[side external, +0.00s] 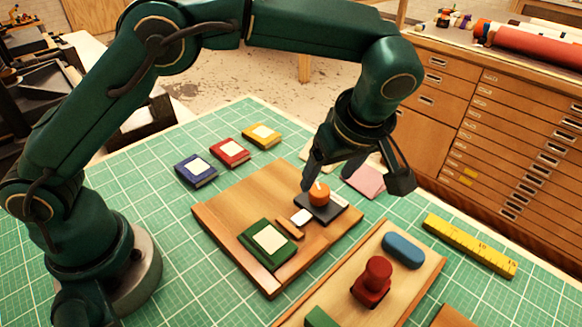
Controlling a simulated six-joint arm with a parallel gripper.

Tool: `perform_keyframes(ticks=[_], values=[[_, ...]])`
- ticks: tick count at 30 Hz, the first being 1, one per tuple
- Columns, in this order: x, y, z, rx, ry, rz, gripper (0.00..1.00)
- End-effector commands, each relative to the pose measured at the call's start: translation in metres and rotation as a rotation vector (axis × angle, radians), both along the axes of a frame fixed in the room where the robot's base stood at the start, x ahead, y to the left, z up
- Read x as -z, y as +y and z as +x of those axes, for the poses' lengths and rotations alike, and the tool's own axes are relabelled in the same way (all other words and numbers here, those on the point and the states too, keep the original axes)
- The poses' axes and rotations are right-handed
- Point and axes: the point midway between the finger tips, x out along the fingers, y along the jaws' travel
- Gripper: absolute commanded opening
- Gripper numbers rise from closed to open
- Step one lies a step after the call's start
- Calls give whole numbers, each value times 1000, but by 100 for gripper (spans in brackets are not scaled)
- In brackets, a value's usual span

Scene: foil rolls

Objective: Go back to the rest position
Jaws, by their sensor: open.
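My gripper (354,186) hangs low over the right corner of a wooden board (228,207). Its fingers are spread wide, with nothing seen held between them. The left fingertip is close to an orange cylinder (319,196) on a dark plate (334,212); I cannot tell whether they touch. The right finger is in front of a pink pad (366,182) in the picture. My arm arches from its base at the left over to the gripper.
The board also bears a green label-topped block (267,243) and small brown (289,229) and white (301,217) pieces. Blue, red and yellow blocks stand behind. A second board holds a red stamp (373,281) and blue oval (403,250). A yellow ruler (469,246) lies right.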

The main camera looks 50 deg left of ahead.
Motion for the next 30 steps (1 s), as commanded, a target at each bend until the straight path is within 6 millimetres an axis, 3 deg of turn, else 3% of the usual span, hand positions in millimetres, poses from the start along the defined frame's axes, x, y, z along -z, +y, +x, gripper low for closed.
perform_keyframes(ticks=[9, 16, 24, 30], values=[[-4, 3, 2, -12, -8, -5, 77], [-60, 36, 7, -107, -111, -76, 77], [-115, 86, -31, -28, -159, -155, 77], [-131, 109, -73, 154, -176, -172, 77]])
